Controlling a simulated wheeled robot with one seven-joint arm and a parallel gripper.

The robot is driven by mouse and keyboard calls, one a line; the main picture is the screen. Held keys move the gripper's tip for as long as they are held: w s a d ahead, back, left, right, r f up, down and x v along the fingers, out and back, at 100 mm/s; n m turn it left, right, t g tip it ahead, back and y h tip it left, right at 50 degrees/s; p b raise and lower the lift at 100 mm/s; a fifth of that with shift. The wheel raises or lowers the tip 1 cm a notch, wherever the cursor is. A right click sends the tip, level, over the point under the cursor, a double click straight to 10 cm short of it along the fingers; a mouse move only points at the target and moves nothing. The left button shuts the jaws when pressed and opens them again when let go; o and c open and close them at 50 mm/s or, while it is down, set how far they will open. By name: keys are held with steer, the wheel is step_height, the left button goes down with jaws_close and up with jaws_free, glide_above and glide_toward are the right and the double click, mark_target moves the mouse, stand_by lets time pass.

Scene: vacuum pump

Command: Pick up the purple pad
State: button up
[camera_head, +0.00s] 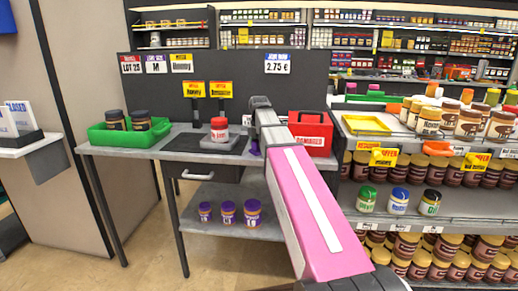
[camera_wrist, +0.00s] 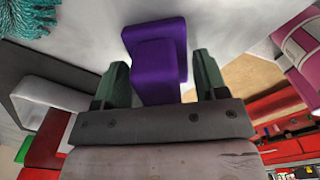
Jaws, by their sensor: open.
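The purple pad (camera_wrist: 157,45) is a folded or stepped purple block in the wrist view, on or just above a pale grey surface. My gripper (camera_wrist: 160,64) is open, with one dark green finger on each side of the pad. The pad's near end lies between the fingers, with a visible gap on both sides. In the head view a small bit of purple (camera_head: 255,149) shows beside my arm above the workbench; my arm hides most of that spot.
The grey workbench (camera_head: 95,150) holds a green tray (camera_head: 100,133) with jars, a red-lidded jar (camera_head: 219,129) on a scale and a red box (camera_head: 311,133). A teal fluffy thing (camera_wrist: 30,17) lies at upper left in the wrist view. Stocked shelves stand to the right.

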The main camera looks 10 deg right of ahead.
steer(key=shift+c, duration=0.3)
steer(key=c, duration=0.6)
steer(key=shift+r, duration=0.15)
steer(key=shift+r, duration=0.6)
step_height(320, 180, up, 3)
steer(key=shift+f, duration=0.2)
steer(key=s+a+r, duration=0.2)
steer(key=s, duration=0.1)
steer(key=s+a+r, duration=0.2)
steer(key=s+a, duration=0.1)
steer(key=s+a+r, duration=0.2)
steer(key=r, duration=0.1)
steer(key=shift+s+a, duration=0.35)
steer(key=shift+s, duration=0.05)
